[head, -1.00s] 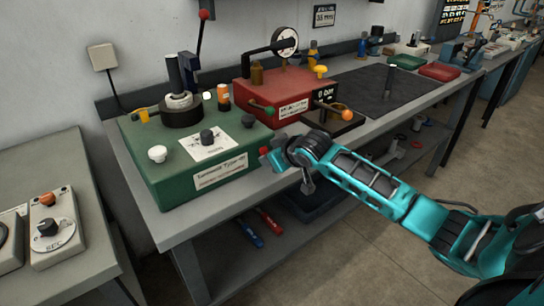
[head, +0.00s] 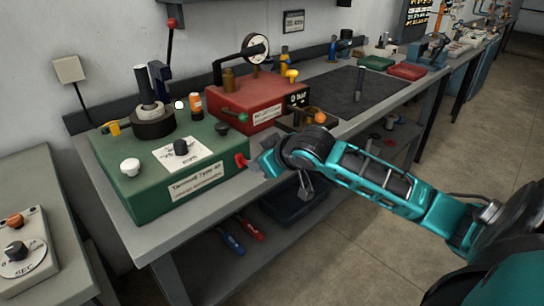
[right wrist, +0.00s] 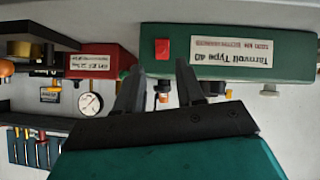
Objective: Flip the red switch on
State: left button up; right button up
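The red switch (head: 241,160) is a small red block on the right end of the front face of the green box (head: 150,205). It also shows in the right wrist view (right wrist: 162,49), near the end of the green box (right wrist: 215,72). My right gripper (head: 256,165) is just to the right of the switch in the head view. In the right wrist view its two fingers (right wrist: 160,75) are apart with nothing between them, and the switch shows beyond the gap. I cannot tell whether the fingertips touch it. My left gripper is in neither view.
Knobs and a dark cylinder (head: 147,90) stand on the green box. A red box with a gauge (head: 255,48) and an orange-tipped lever (head: 320,118) is beyond my right gripper. A dark mat (head: 385,95) lies farther along the bench. Open floor is to the right.

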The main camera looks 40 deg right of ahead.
jog(key=v, duration=0.4)
jog(key=shift+s+r, duration=0.2)
jog(key=shift+s, duration=0.05)
